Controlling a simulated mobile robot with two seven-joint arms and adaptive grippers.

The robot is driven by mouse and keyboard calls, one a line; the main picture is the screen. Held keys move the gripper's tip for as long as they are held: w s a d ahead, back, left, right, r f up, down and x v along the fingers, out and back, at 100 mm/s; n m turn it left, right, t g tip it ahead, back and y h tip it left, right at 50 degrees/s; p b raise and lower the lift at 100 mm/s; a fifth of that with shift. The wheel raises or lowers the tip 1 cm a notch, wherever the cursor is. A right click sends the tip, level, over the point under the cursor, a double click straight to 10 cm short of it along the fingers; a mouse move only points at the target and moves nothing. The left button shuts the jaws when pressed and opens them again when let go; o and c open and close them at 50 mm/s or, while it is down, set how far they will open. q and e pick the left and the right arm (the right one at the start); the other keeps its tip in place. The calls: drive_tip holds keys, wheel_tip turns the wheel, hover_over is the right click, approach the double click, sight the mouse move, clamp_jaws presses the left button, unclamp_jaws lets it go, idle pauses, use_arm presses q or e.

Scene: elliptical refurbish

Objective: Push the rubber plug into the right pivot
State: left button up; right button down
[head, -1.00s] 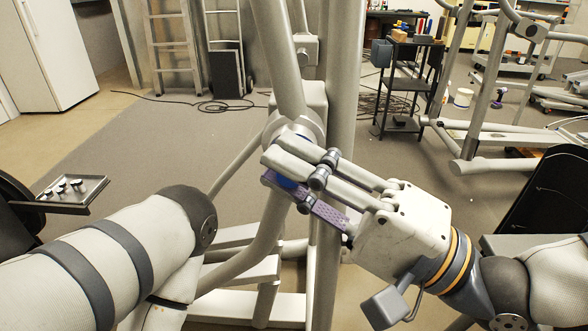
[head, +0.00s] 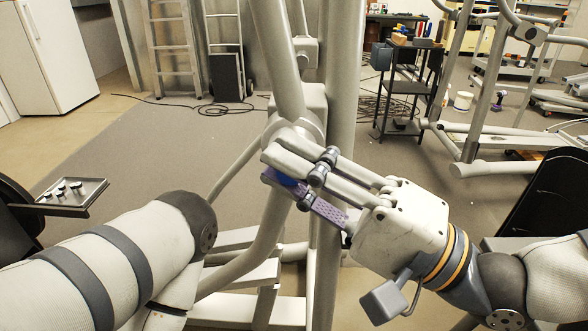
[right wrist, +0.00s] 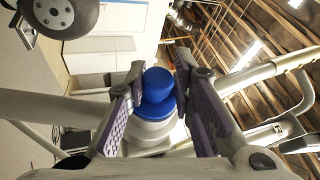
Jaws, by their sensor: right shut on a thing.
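My right gripper (head: 277,166) reaches in from the right to the front of the machine's upright frame. It is shut on a blue rubber plug (head: 287,181), mostly hidden behind the fingers in the head view. The right wrist view shows the plug (right wrist: 158,85) as a rounded blue knob with a wider blue rim, between the purple finger pads. A pale grey round part lies directly beyond the plug there; whether they touch I cannot tell. In the head view the grey pivot hub (head: 303,126) is just behind the fingers. My left arm shows, but its gripper does not.
A small tray (head: 88,205) with several small round pieces is at the left. The machine's upright post (head: 343,80) and lower beams (head: 235,278) stand close around the right gripper. A black shelf cart (head: 408,88) and ladders (head: 172,50) are farther back.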

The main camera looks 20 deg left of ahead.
drive_tip(key=c, duration=1.3)
unclamp_jaws()
drive_tip(key=v, duration=1.2)
drive_tip(key=shift+a+f, duration=0.1)
drive_tip(key=shift+f, duration=0.05)
